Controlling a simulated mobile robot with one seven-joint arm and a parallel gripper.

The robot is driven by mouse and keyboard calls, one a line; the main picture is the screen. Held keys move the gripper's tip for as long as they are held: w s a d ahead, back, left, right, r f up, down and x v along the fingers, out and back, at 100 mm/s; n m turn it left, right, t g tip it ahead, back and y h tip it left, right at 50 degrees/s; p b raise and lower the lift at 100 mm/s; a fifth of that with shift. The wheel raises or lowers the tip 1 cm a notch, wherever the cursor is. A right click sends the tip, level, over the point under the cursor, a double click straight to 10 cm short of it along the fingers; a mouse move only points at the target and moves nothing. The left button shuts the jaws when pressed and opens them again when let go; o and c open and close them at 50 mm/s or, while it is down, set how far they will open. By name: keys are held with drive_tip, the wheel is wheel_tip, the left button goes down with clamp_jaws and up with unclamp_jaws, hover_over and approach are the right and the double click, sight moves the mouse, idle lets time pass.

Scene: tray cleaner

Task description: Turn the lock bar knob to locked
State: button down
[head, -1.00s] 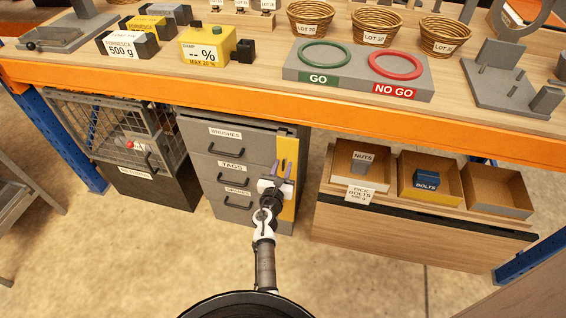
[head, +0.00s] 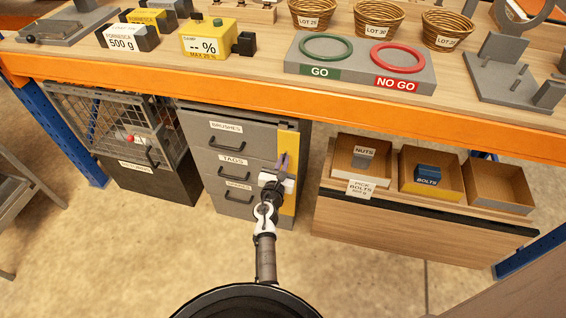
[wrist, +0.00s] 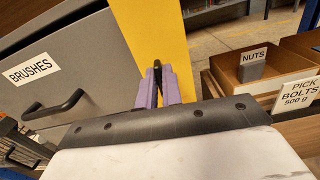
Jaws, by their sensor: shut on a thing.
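The yellow lock bar (head: 289,145) runs down the right side of the grey drawer cabinet (head: 222,130); it also fills the upper middle of the wrist view (wrist: 150,35). My gripper (head: 283,163) is in front of the bar, its purple fingers (wrist: 157,92) pointing at it. In the wrist view the fingers are shut on a narrow dark knob (wrist: 157,68), whose tip shows between them. The rest of the knob is hidden by the fingers. No lock marking is readable, so I cannot tell the knob's setting.
Left of the bar are the drawers labelled BRUSHES (head: 226,127), TAGS and a lower one, with black handles. To the right are open bins with NUTS (head: 363,152) and BOLTS (head: 428,172). The orange workbench edge (head: 300,107) passes above.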

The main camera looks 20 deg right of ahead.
drive_tip(key=m+b, duration=0.4)
drive_tip(key=m, duration=0.2)
drive_tip(key=m+b, duration=0.4)
drive_tip(key=m, duration=0.3)
drive_tip(key=shift+s+d+f, duration=0.1)
drive_tip(key=shift+d+f, duration=0.1)
drive_tip(key=shift+m+b, duration=1.3)
drive_tip(key=shift+m, duration=0.7)
drive_tip(key=shift+r, duration=0.1)
drive_tip(key=c, duration=1.6)
unclamp_jaws()
drive_tip(key=shift+o, duration=0.2)
drive_tip(key=shift+s, duration=0.1)
